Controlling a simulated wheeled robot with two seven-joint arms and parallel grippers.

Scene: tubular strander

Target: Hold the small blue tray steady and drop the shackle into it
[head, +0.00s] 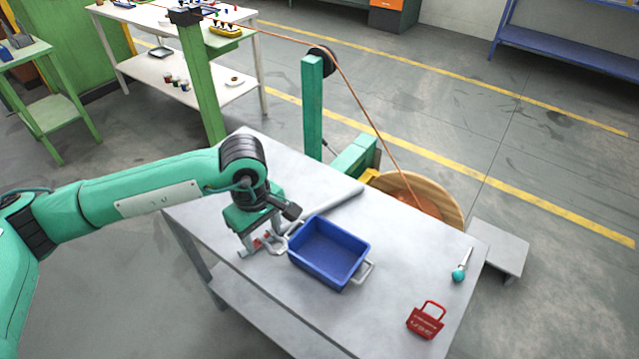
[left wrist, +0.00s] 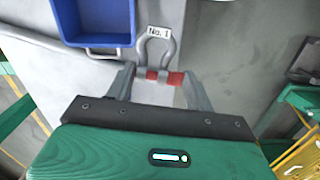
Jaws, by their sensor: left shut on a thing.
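The small blue tray (head: 329,252) stands on the grey table, with a light metal handle at its right end. It also shows at the top left of the left wrist view (left wrist: 95,25). My left gripper (head: 259,247) is just left of the tray. In the left wrist view its fingers (left wrist: 160,85) are shut on the grey shackle (left wrist: 168,45), across its red-marked pin. The shackle bears a white "No. 1" tag, and its bow points away from my gripper. The shackle is outside the tray, beside it; its height above the table is hard to tell. My right gripper is out of view.
On the grey table (head: 390,318), a red lockout hasp or tag (head: 425,320) and a teal-ended tool (head: 459,272) lie to the right. A grey bar (head: 335,203) lies behind the tray. A wooden reel (head: 430,198) and green posts stand beyond the table's far edge.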

